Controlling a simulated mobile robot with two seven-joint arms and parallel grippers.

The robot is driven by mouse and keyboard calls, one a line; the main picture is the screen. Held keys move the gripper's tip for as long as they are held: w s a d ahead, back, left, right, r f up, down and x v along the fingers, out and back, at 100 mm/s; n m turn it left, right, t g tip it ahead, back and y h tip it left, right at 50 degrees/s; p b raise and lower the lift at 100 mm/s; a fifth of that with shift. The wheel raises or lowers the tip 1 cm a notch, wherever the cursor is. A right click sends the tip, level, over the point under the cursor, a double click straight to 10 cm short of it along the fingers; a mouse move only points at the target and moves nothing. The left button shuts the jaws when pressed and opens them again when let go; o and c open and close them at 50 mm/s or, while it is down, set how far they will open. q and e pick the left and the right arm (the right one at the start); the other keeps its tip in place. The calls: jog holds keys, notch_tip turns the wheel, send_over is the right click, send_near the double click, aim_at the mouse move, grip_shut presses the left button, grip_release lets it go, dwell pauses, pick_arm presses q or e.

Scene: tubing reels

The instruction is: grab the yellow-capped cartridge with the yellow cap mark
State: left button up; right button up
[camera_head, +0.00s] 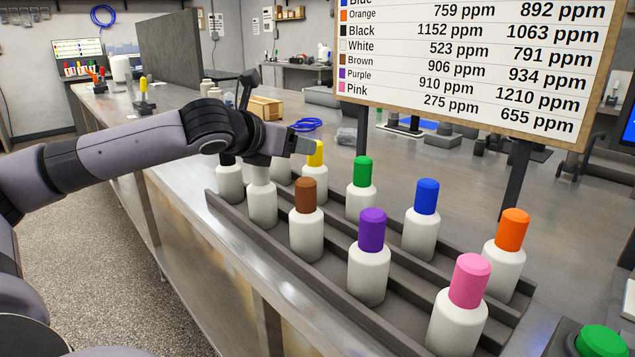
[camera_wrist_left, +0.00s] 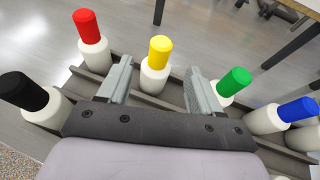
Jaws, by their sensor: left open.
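The yellow-capped cartridge (camera_head: 315,176) stands upright in the back row of the stepped rack (camera_head: 390,292), a white bottle with a yellow cap. In the left wrist view the yellow-capped cartridge (camera_wrist_left: 157,68) shows between and just beyond the fingertips. My left gripper (camera_wrist_left: 160,72) is open with nothing between its fingers that it visibly touches. In the head view my left gripper (camera_head: 300,146) is beside the yellow cap, on its left. My right gripper is not in view.
Neighbours are a red-capped cartridge (camera_wrist_left: 91,45), a green-capped one (camera_head: 362,188) and a black-capped one (camera_wrist_left: 36,99). Brown (camera_head: 306,220), purple (camera_head: 370,257), blue (camera_head: 422,218), orange (camera_head: 506,255) and pink (camera_head: 461,305) stand nearby. A ppm board (camera_head: 465,60) rises behind the rack.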

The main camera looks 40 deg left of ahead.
aim_at(319, 144)
pick_arm(q)
jog(key=shift+p+x, duration=0.45)
jog(key=shift+x, duration=5)
jog(key=shift+d, duration=0.1)
jog(key=c, duration=1.2)
grip_shut()
jog(key=shift+r, duration=0.55)
notch_tip(319, 144, up, 19)
jog(key=p, duration=0.5)
